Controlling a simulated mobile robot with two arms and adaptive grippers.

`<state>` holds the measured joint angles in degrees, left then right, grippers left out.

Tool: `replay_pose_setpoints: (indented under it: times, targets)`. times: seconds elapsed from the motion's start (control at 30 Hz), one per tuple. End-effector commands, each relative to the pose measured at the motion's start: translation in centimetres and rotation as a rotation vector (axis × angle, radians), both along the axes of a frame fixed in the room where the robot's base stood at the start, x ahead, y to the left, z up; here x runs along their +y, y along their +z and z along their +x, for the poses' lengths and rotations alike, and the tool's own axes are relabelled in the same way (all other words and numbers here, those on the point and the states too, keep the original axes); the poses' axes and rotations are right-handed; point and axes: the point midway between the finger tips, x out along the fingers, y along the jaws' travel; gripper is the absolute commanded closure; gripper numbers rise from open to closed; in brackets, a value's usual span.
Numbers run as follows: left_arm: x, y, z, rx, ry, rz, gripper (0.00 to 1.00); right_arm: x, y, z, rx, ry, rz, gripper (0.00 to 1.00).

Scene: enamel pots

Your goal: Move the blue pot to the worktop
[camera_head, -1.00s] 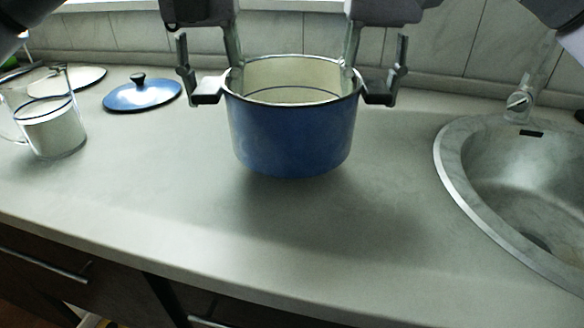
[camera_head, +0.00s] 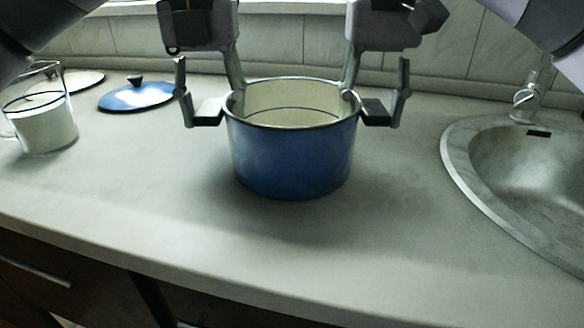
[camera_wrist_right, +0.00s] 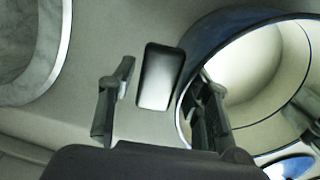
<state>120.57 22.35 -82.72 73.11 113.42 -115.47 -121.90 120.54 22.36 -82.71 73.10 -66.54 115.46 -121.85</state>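The blue pot (camera_head: 290,158) stands upright on the grey worktop (camera_head: 300,245), its base meeting its shadow. It has a cream inside and two dark side handles. My left gripper (camera_head: 212,105) is open around the pot's left handle (camera_head: 208,112), one finger outside the handle and one inside the rim. My right gripper (camera_head: 372,105) straddles the right handle (camera_head: 375,113) in the same way. In the right wrist view the right gripper (camera_wrist_right: 163,90) shows a gap between its outer finger and the handle (camera_wrist_right: 158,78). The inner fingertips are partly hidden.
A blue lid (camera_head: 138,97) lies at the back left. A glass jug (camera_head: 45,125) with white contents stands at the far left. A round sink (camera_head: 520,180) with a tap (camera_head: 526,97) is on the right. Worktop in front of the pot is clear.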

Motion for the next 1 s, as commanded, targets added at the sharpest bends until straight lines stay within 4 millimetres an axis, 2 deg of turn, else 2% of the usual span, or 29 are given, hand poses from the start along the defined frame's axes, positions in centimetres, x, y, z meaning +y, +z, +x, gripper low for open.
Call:
replay_pose_setpoints:
  times: [0.2, 0.57, 0.67, 0.93, 1.0]
  targets:
    - [-0.2, 0.1, 0.0, 0.0, -0.002, -0.003, 0.42, 0.2, 0.1, 0.0, 0.0, 0.002, 0.003, 0.42]
    - [-0.3, 0.6, 0.0, -0.002, -0.003, -0.005, 0.42, 0.3, 0.1, 0.0, -0.001, 0.004, 0.006, 0.42]
    - [-0.3, 1.6, 0.0, -0.003, -0.002, -0.004, 0.42, 0.3, 0.1, 0.0, -0.001, 0.004, 0.006, 0.42]
    - [-0.3, 6.4, 0.0, -0.008, 0.002, -0.004, 0.42, 0.3, 0.1, -0.1, -0.001, 0.004, 0.006, 0.42]
    - [-0.3, 7.0, 0.0, -0.001, 0.0, -0.001, 0.42, 0.3, 0.1, -0.1, -0.001, 0.004, 0.006, 0.42]
